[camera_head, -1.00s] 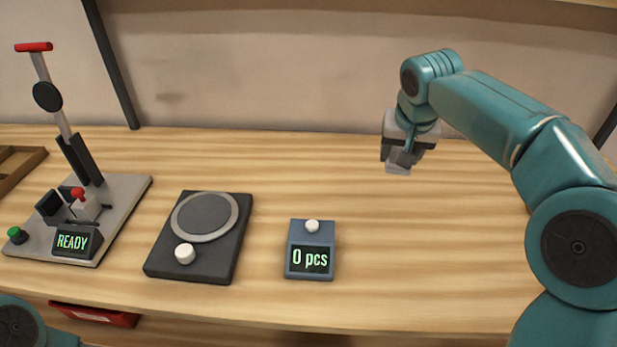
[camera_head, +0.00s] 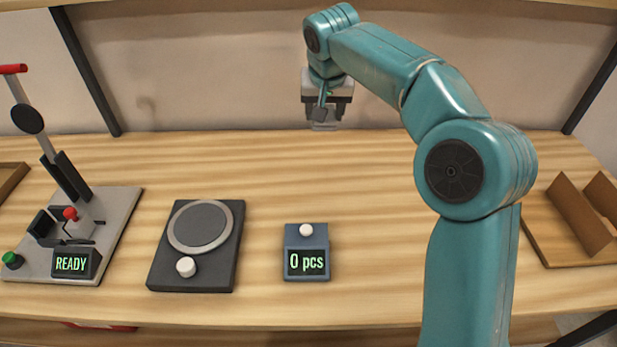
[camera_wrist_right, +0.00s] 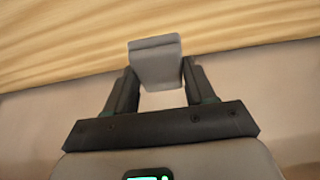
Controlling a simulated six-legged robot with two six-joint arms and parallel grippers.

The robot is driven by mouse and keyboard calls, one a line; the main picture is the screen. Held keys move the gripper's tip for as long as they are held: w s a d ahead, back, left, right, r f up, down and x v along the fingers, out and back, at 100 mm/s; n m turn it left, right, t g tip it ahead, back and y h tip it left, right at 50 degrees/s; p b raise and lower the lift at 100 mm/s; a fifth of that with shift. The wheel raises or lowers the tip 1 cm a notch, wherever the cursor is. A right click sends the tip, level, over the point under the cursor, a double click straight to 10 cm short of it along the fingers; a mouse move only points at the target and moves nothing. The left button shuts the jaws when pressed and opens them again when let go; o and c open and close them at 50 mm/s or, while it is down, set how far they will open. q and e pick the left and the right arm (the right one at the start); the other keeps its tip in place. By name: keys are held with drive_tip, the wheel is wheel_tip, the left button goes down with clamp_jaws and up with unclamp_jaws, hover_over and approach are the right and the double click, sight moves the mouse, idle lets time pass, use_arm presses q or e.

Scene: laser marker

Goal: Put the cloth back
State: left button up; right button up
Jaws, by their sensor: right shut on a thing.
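My right gripper (camera_head: 326,103) is raised above the back of the table, near the wall. It is shut on a small grey piece, which I take to be the folded cloth (camera_wrist_right: 156,62). In the right wrist view the cloth sits between the two dark fingers (camera_wrist_right: 155,85) and sticks out past their tips. In the head view the cloth is small and partly hidden by the fingers. My left gripper is not in view.
A press with a READY display (camera_head: 72,263) stands at the left. A dark round-plate device (camera_head: 160,270) and a counter box reading 0 pcs (camera_head: 306,240) stand in the middle. The table's back middle is clear.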

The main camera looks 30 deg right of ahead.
drive_tip(key=shift+w+a+r, duration=0.25)
drive_tip(key=shift+r, duration=0.15)
drive_tip(key=shift+w+a+p, duration=0.15)
drive_tip(key=shift+w+p, duration=0.05)
drive_tip(key=shift+p, duration=0.3)
drive_tip(key=shift+s+f, duration=0.1)
drive_tip(key=shift+f, duration=0.25)
drive_tip(key=b, duration=0.3)
hover_over(317, 181)
drive_tip(key=s, duration=0.1)
drive_tip(key=f, duration=1.4)
drive_tip(key=shift+s+a+f, duration=0.15)
drive_tip(key=shift+s+a, duration=0.05)
drive_tip(key=shift+a, duration=0.15)
wheel_tip(317, 181, down, 5)
drive_tip(key=shift+f+b, duration=0.1)
drive_tip(key=shift+b, duration=0.45)
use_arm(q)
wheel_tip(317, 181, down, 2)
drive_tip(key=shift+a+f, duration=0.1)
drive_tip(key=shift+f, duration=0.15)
use_arm(e)
drive_tip(key=o, duration=0.9)
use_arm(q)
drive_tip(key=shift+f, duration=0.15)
use_arm(e)
drive_tip(key=shift+o, duration=0.2)
